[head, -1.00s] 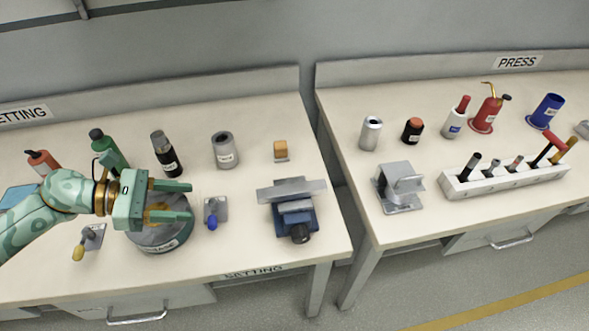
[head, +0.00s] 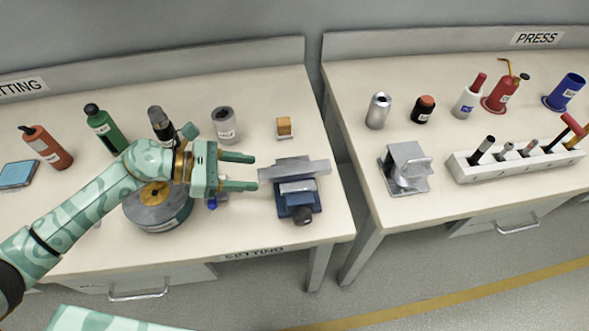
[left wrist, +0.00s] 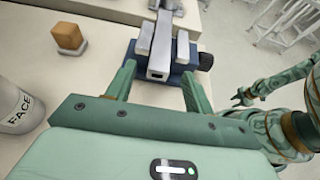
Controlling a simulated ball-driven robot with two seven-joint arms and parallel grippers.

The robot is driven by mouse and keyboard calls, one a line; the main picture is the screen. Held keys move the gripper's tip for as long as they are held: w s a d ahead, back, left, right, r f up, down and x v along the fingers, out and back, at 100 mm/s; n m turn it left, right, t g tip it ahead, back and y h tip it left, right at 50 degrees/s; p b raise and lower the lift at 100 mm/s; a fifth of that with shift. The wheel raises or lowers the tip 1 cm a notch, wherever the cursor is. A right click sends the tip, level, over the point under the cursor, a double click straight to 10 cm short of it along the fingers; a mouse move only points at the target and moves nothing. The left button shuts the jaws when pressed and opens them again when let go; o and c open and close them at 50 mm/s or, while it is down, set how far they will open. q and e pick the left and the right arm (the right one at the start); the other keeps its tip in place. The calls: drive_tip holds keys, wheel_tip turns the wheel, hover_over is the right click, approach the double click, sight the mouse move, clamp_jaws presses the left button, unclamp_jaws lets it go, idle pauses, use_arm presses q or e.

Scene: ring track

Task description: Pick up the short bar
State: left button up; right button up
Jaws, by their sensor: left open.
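The short bar (head: 310,168) is a grey metal bar lying across the top of a blue vise (head: 299,205) on the left bench. In the left wrist view the bar (left wrist: 161,50) points toward me, its near end ahead of and between my fingers. My left gripper (head: 256,172) is open and empty, its fingertips just left of the bar's left end; it also shows in the left wrist view (left wrist: 158,82). My right gripper (left wrist: 242,98) is small at the right of the left wrist view; its jaws are unclear.
A round grey fixture (head: 160,213) stands below my left arm. A wooden block (head: 284,126) and a grey cylinder (head: 225,124) stand behind the gripper. Bottles stand at the left. A gap separates this bench from the right one, which holds a metal bracket (head: 408,162).

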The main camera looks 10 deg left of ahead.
sight(260, 174)
use_arm(q)
drive_tip(key=x, duration=0.3)
drive_tip(key=shift+w+d+f, duration=0.15)
drive_tip(key=shift+d+f, duration=0.05)
drive_tip(key=shift+f, duration=0.05)
drive_tip(key=c, duration=1.1)
